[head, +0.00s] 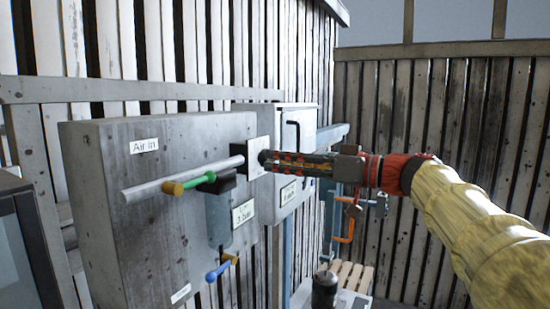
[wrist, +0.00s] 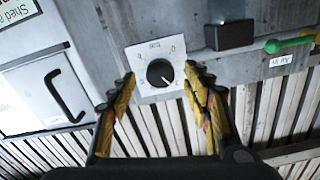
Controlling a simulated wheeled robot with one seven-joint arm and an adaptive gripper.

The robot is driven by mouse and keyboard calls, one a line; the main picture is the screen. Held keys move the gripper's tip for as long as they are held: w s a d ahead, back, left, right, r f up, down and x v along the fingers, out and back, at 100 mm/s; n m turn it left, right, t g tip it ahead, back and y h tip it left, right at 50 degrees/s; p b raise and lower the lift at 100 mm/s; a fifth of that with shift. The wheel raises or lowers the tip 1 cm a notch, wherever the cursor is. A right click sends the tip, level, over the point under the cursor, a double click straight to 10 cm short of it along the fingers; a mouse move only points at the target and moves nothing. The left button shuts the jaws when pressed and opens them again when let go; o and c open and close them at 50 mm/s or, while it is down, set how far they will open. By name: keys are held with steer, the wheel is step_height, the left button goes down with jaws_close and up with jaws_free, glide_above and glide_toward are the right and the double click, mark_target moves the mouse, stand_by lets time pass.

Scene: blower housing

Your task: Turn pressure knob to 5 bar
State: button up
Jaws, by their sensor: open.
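The pressure knob (wrist: 160,73) is a round black knob on a white dial plate (wrist: 148,52) with small scale marks. In the wrist view a thin pale pointer line on it slants toward the lower right. The dial numbers are too small to read surely. The plate also shows in the head view (head: 256,153) at the right of the grey panel, partly behind my gripper. My gripper (wrist: 159,74) is open, with one finger on each side of the knob in the wrist view. I cannot tell whether the fingers touch it. In the head view the fingers point at the plate.
A grey cabinet (head: 300,120) with a black handle stands beside the dial. An orange handle (head: 346,232) hangs below my arm.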

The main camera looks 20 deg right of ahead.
mark_target(261, 159)
steer(key=shift+x, duration=1.3)
steer(key=shift+c, duration=0.9)
steer(key=c, duration=1)
